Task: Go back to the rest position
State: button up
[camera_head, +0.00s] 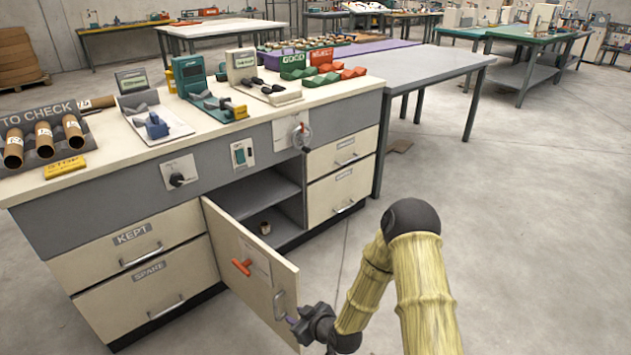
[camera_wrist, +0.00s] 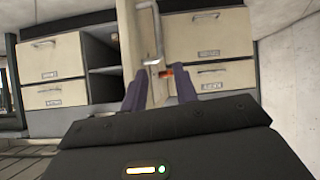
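My gripper (camera_head: 291,321) is low in front of the workbench, beside the free edge of the open cabinet door (camera_head: 232,255). In the wrist view my gripper (camera_wrist: 160,84) has its two dark purple fingers apart, with nothing held between them. The door's metal handle (camera_head: 279,304) is close to the fingertips in the head view. In the wrist view the handle (camera_wrist: 152,63) shows just beyond the fingers; I cannot tell whether they touch it.
The workbench (camera_head: 105,172) carries tubes, gauges and coloured bins. Its cabinet (camera_head: 268,207) stands open, with a small object (camera_head: 265,228) inside. Drawers flank it. A grey table (camera_head: 425,68) stands behind to the right. The floor (camera_head: 540,220) on the right is clear.

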jog(key=s+d+r+m+g+h, duration=0.2)
jog(key=s+d+r+m+h, duration=0.15)
jog(key=d+r, duration=0.5)
jog(key=s+d+r+m+g+h, duration=0.25)
jog(key=s+d+r, duration=0.25)
jog(key=d+r, duration=0.35)
jog(key=s+d+r+m+h, duration=0.1)
jog(key=s+d+r+m, duration=0.2)
jog(key=s+r, duration=0.45)
notch_tip(320, 180, up, 30)
jog(key=s+g+p, duration=0.1)
jog(key=p, duration=3)
jog(key=shift+s+f, duration=0.15)
